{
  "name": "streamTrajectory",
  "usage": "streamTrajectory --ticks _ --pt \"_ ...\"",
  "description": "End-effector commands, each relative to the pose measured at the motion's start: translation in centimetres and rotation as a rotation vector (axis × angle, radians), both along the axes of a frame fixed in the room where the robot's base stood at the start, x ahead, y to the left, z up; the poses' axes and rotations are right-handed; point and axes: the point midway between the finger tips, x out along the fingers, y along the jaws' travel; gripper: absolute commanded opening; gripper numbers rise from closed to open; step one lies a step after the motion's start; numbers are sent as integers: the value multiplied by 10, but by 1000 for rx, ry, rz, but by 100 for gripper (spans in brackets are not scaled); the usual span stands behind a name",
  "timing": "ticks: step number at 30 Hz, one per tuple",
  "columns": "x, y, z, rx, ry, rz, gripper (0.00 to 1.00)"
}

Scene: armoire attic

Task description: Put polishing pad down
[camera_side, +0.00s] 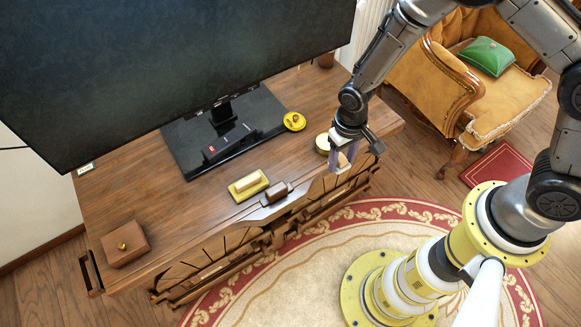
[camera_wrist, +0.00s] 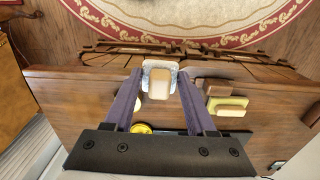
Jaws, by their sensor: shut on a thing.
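The polishing pad (camera_wrist: 159,82), a cream block on a whitish fuzzy base, is between my fingertips in the wrist view. My gripper (camera_wrist: 160,78) is shut on it. In the side view my gripper (camera_side: 343,160) points down near the front right edge of the wooden desk (camera_side: 150,205). There the pad is mostly hidden or too small to make out. In the wrist view the pad appears near the desk's front edge; I cannot tell whether it touches the top.
A yellow pad with a cream block (camera_side: 248,185) and a dark brown block (camera_side: 277,193) lie near the front edge. A monitor (camera_side: 175,75) stands behind. Bare desktop lies between.

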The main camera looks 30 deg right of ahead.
Motion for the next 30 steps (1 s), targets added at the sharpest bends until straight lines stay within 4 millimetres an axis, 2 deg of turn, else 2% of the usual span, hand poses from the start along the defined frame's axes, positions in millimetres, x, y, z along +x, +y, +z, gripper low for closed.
streamTrajectory --ticks 5,17,24,30 --pt "8 15 -2 3 -8 32 4" --pt "85 45 -40 3 -8 32 4" --pt "112 56 -77 2 -6 31 4" --pt "124 61 -90 3 -8 31 4"
